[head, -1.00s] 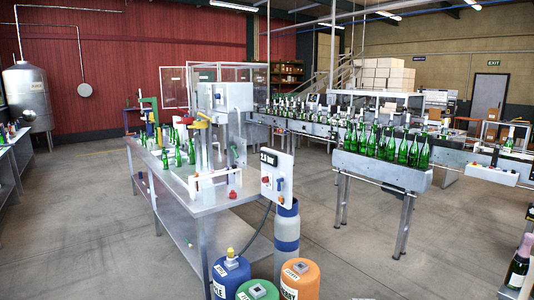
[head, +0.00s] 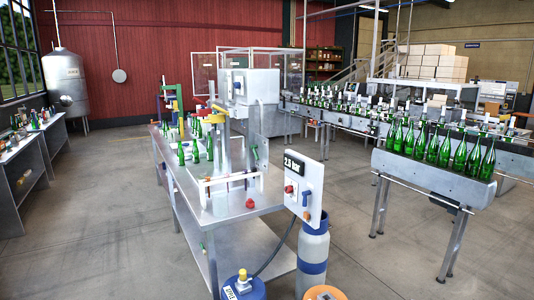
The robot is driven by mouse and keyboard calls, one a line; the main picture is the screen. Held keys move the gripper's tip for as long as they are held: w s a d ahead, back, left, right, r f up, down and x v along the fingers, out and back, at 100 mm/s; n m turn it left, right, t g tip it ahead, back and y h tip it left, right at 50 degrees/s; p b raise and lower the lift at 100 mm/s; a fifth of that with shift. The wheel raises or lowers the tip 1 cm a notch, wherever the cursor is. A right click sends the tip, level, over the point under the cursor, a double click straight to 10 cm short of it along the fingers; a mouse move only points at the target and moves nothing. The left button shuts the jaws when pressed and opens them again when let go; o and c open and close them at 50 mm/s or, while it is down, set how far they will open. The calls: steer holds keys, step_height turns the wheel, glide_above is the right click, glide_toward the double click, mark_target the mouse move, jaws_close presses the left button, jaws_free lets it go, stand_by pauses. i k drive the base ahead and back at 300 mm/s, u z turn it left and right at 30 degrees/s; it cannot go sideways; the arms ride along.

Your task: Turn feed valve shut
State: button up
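No part clearly labelled as the feed valve can be read. A white control panel (head: 312,190) stands at the near right corner of the steel bench, with a display reading about 2.0 bar. It carries a red knob (head: 289,189) and a small blue-and-red handle (head: 306,198). A red knob (head: 250,203) sits at the bench edge left of the panel. A yellow handle (head: 215,118) tops a clear column on the bench. Which of these is the feed valve, and whether it is open, I cannot tell. My gripper is not in view.
The steel bench (head: 230,218) holds several green bottles (head: 195,150). A grey and blue cylinder (head: 313,255) stands below the panel, with a blue drum (head: 243,287) and an orange drum beside it. A bottle conveyor (head: 420,176) runs at right. The floor between is clear.

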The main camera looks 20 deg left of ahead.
mark_target(253, 148)
steer(key=u, duration=0.2)
steer(key=i, duration=0.85)
steer(key=u, duration=0.85)
steer(key=i, duration=0.65)
steer(key=u, duration=0.4)
steer(key=k, duration=0.9)
steer(key=u, duration=0.15)
steer(key=i, duration=0.35)
